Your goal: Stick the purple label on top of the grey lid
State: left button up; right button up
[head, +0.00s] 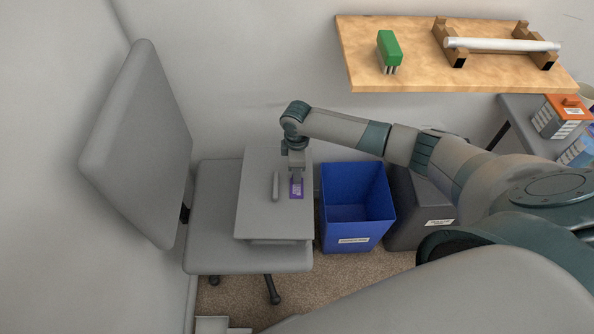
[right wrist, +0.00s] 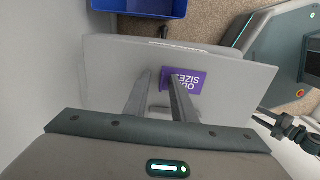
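The grey lid (head: 250,222) lies flat on the seat of a grey chair, with a raised bar-like handle (head: 276,186) on top. It also shows in the right wrist view (right wrist: 110,75). The purple label (head: 297,192) is at the lid's right part, beside the handle. In the right wrist view the purple label (right wrist: 190,83) reads "ODD SIZES" upside down and looks flat against the lid. My right gripper (head: 296,180) points down over the label. Its fingers (right wrist: 158,75) are apart, and one finger covers part of the label.
A blue bin (head: 357,230) stands right of the chair (head: 212,256), with a dark grey bin (head: 405,220) beside it. The chair's backrest (head: 140,140) rises at left.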

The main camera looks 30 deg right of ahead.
jog(key=shift+r, duration=0.3)
notch_tip(320, 180, up, 6)
jog(key=shift+f+b, duration=0.25)
jog(key=shift+b, duration=0.1)
pick_arm(q)
jog(key=w, duration=0.1)
jog(key=w+d+r+t, duration=0.1)
jog(key=w, duration=0.1)
jog(key=shift+w+d+r, duration=0.1)
jog(key=shift+d, duration=0.1)
pick_arm(e)
jog(key=shift+r, duration=0.7)
pick_arm(q)
jog(key=shift+s, duration=0.25)
